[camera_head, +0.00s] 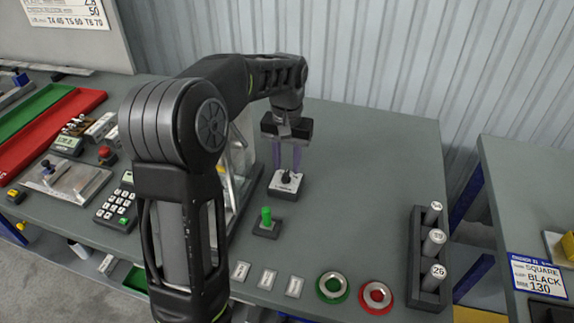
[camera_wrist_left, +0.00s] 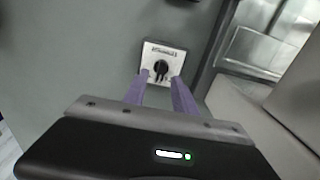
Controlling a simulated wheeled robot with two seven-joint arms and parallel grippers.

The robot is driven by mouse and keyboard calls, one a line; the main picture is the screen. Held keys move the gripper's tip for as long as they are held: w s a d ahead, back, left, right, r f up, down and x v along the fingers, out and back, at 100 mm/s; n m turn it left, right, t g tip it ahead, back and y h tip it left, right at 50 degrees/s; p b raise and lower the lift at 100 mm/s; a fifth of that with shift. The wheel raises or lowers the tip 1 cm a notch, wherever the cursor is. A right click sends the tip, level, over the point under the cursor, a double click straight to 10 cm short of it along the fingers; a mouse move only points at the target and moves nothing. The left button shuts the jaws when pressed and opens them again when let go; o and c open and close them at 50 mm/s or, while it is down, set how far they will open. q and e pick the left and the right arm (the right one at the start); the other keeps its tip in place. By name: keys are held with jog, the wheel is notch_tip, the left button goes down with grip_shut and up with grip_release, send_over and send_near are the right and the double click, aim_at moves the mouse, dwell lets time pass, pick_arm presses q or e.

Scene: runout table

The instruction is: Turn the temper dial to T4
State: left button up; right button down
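The temper dial (camera_head: 287,176) is a black knob on a small white-faced box on the grey table. In the left wrist view the dial (camera_wrist_left: 161,68) sits just beyond the fingertips, with its pointer too small to read against the marks. My left gripper (camera_head: 297,165) points down over the dial, its two purple fingers spread apart. In the left wrist view the gripper (camera_wrist_left: 159,80) is open, with the fingers towards either side of the knob. I cannot tell whether they touch it. My right gripper is not in view.
A green peg on a dark base (camera_head: 266,224) stands in front of the dial. A clear-sided case (camera_head: 240,160) stands left of it, partly behind my arm. A rack of numbered cylinders (camera_head: 428,260) is at the right.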

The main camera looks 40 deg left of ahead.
pick_arm(q)
jog(key=shift+f, duration=0.9)
jog(key=shift+c, duration=0.4)
grip_shut()
